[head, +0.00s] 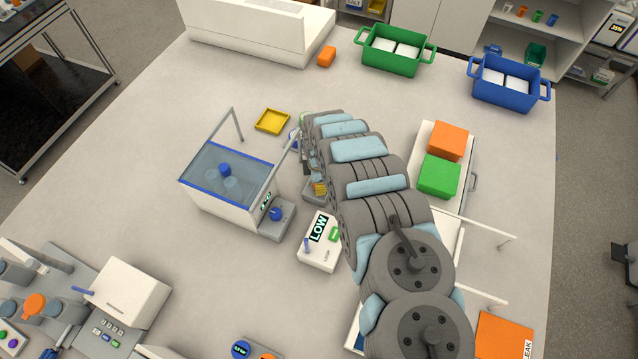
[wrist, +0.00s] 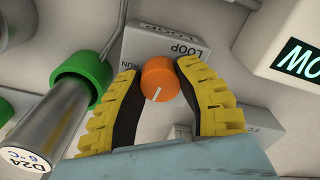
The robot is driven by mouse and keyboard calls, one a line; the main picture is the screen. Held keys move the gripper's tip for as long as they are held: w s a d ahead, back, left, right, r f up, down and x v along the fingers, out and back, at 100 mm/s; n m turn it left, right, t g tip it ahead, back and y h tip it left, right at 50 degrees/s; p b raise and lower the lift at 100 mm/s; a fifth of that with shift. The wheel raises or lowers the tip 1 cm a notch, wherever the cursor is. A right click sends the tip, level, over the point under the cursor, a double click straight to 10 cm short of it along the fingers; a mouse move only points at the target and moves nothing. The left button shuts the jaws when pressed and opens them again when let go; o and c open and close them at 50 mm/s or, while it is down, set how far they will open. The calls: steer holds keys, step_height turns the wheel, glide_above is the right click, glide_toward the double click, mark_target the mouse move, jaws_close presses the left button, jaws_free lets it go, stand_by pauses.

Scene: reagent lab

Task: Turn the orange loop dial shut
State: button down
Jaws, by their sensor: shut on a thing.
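The orange loop dial (wrist: 159,79) shows in the wrist view on the front of a grey box (wrist: 165,43) marked LOOP, with RUN lettering beside it. A white pointer line on the dial slants down and left in the picture. My gripper (wrist: 160,72) has its yellow-padded fingers on both sides of the dial and is shut on it. In the head view my arm covers the dial, and a bit of yellow at my gripper (head: 319,188) shows beside the arm.
In the wrist view a silver cylinder (wrist: 45,130) with a green collar (wrist: 84,76) stands close at left. A white box with a dark display (wrist: 298,58) is at right. In the head view a water bath (head: 230,205) and a LOW-display box (head: 322,250) stand near the arm.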

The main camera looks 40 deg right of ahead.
steer(key=shift+d+n, duration=0.1)
steer(key=shift+n, duration=0.3)
stand_by(0.7)
steer(key=c, duration=0.6)
jaws_free()
steer(key=shift+s+d, duration=0.1)
steer(key=shift+c, duration=0.2)
steer(key=shift+r, duration=0.75)
step_height(320, 180, up, 10)
steer(key=shift+r, duration=0.25)
